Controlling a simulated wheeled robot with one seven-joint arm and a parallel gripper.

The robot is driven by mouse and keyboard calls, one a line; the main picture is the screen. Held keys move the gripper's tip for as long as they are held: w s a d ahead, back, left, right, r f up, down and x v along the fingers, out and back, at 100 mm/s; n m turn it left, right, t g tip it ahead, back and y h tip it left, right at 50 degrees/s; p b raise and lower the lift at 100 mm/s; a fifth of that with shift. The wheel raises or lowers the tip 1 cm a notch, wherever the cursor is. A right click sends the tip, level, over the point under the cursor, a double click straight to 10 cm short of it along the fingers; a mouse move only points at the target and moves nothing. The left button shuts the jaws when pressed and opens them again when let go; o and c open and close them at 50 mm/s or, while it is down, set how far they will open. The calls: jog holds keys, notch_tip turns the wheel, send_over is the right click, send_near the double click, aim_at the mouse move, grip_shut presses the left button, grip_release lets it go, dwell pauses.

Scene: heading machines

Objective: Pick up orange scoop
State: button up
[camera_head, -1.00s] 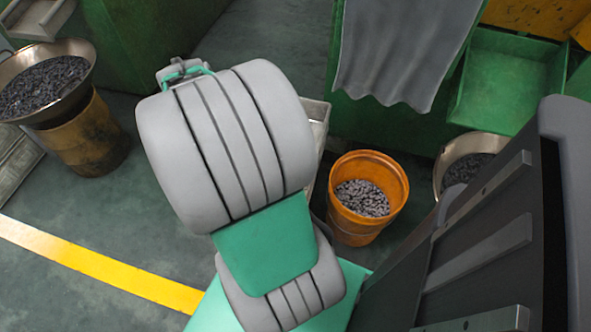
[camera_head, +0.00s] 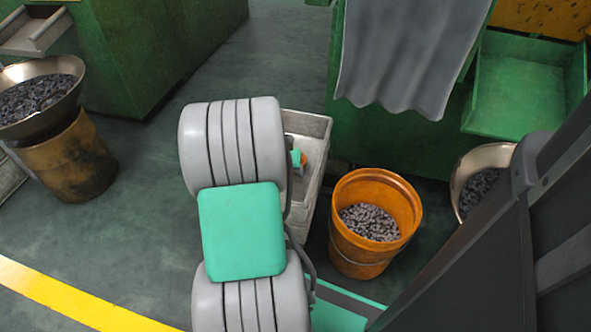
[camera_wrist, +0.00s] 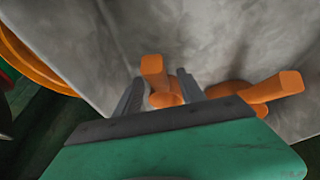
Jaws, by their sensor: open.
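In the wrist view, my gripper (camera_wrist: 160,77) is open, its two fingers reaching down into a grey bin. An orange scoop (camera_wrist: 153,68) shows its upright handle between or just beyond the fingertips; contact cannot be told. Its lower part is partly hidden by the fingers. A second orange piece (camera_wrist: 277,88), also handle-shaped, lies to the right, partly hidden behind my gripper's body. In the head view, my arm covers much of the grey bin (camera_head: 312,125), and only a small bit of orange shows inside it.
An orange bucket (camera_head: 372,250) of dark small parts stands right of the bin. Another metal bowl (camera_head: 478,165) of parts is farther right. A green machine (camera_head: 350,135) with a hanging grey sheet (camera_head: 405,60) stands behind. Open floor (camera_head: 130,235) lies to the left.

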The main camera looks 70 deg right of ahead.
jog(key=shift+c, duration=0.2)
grip_shut()
jog(key=shift+r, duration=0.1)
